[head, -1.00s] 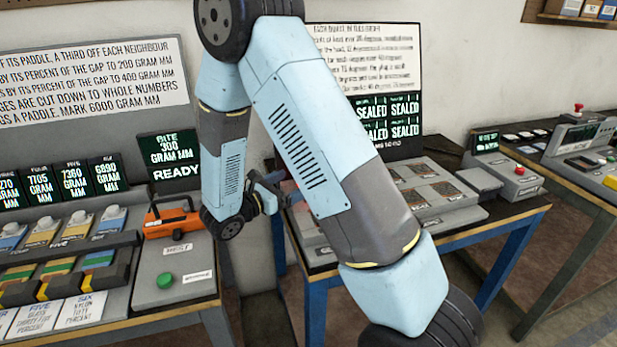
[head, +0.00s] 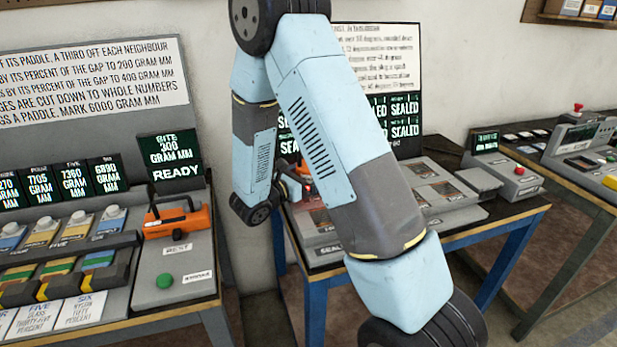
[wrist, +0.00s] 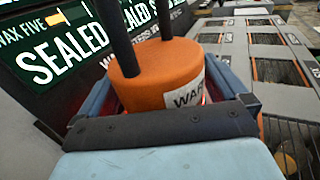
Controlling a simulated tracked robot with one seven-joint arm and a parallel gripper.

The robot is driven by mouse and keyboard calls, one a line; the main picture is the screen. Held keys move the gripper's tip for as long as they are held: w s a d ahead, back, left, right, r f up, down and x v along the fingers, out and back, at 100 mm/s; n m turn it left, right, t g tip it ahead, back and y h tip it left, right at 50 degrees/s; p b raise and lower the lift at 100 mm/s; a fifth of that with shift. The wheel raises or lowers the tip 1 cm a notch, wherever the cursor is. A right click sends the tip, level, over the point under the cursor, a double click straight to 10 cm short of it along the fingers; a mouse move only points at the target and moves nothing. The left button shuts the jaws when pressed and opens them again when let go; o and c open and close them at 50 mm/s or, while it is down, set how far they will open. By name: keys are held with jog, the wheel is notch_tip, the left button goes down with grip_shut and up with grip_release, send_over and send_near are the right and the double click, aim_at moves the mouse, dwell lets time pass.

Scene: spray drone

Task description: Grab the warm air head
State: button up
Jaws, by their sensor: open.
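The warm air head (wrist: 160,78) is an orange cylinder in the wrist view, with two dark rods rising from its top and a white label whose visible letters read "WAR". My gripper (wrist: 163,88) is open, with one finger on each side of the orange body. The gripper's dark front bar hides the head's lower part, so I cannot tell whether the fingers touch it. In the head view my gripper (head: 296,184) is at the middle table, partly hidden behind my arm, with a small bit of orange-red beside it.
Green "SEALED" screens (head: 405,130) stand close behind the gripper. Grey panels with slots (head: 437,195) lie to its right on the middle table. An orange handled tool (head: 177,218) rests on the left bench. A grey box with a red button (head: 517,178) stands further right.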

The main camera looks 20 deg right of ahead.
jog(key=shift+c, duration=0.4)
jog(key=c, duration=1.3)
jog(key=shift+r, duration=0.1)
